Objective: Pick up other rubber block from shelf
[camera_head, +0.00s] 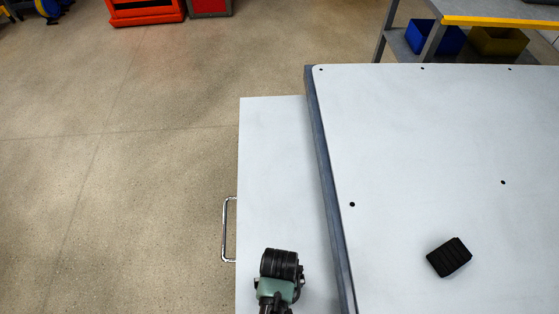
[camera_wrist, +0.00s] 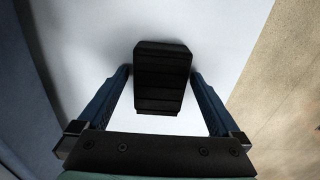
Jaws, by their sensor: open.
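A black ribbed rubber block (camera_wrist: 162,78) lies on the white shelf surface (camera_wrist: 215,30) in the wrist view. My gripper (camera_wrist: 160,74) is open, with one blue finger on each side of the block's lower part. Narrow gaps seem to show at the fingertips, but contact is hard to judge. In the head view, part of my arm is above the lower white shelf (camera_head: 275,150); I cannot make out the fingers or this block there. Another black ribbed rubber block (camera_head: 449,257) lies tilted on the higher white panel (camera_head: 430,150) at the right.
The panel's raised grey edge (camera_head: 330,190) runs along the shelf's right side. A metal handle (camera_head: 229,230) sticks out at the shelf's left. A rack with a blue bin (camera_head: 449,41) and a yellow bin (camera_head: 497,41) stands at the back right. Floor at left is open.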

